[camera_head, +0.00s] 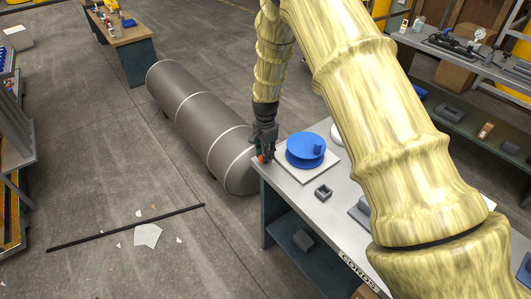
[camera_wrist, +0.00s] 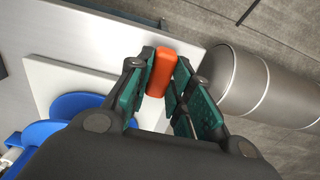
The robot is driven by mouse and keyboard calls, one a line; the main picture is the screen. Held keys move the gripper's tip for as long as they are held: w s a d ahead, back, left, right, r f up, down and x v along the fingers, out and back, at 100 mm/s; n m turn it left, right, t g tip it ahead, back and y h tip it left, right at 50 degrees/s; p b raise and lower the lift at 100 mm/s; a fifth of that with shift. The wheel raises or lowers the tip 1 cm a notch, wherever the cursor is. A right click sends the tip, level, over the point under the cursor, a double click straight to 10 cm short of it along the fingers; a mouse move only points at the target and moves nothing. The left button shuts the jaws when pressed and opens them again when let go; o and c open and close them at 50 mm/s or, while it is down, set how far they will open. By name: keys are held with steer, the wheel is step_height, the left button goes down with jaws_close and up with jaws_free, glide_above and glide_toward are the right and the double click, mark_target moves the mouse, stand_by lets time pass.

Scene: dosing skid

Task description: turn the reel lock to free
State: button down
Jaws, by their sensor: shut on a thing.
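The reel is a blue round drum (camera_head: 305,150) on a pale square base plate (camera_head: 296,176) at the near left corner of the workbench. An orange block-shaped lock knob (camera_wrist: 160,72) stands at the plate's edge, and a bit of it shows in the head view (camera_head: 261,158). My gripper (camera_wrist: 161,88) is shut on the orange knob, with a green-padded finger on each side. In the head view my gripper (camera_head: 264,150) points down beside the blue reel. The knob's lower part and any lock marking are hidden.
A large grey cylindrical tank (camera_head: 200,120) lies on the floor just left of the bench (camera_head: 345,205). A small dark square holder (camera_head: 323,192) sits in front of the reel. A shelf unit (camera_head: 470,70) stands at the right. A dark bar (camera_head: 125,228) and scraps lie on the floor.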

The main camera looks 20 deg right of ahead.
steer(key=shift+n, duration=0.3)
steer(key=n, duration=0.3)
steer(key=shift+n, duration=0.3)
steer(key=n, duration=0.4)
steer(key=shift+n+b, duration=0.3)
steer(key=n, duration=0.9)
steer(key=shift+w, duration=0.1)
steer(key=shift+r, duration=0.1)
steer(key=c, duration=1.3)
jaws_free()
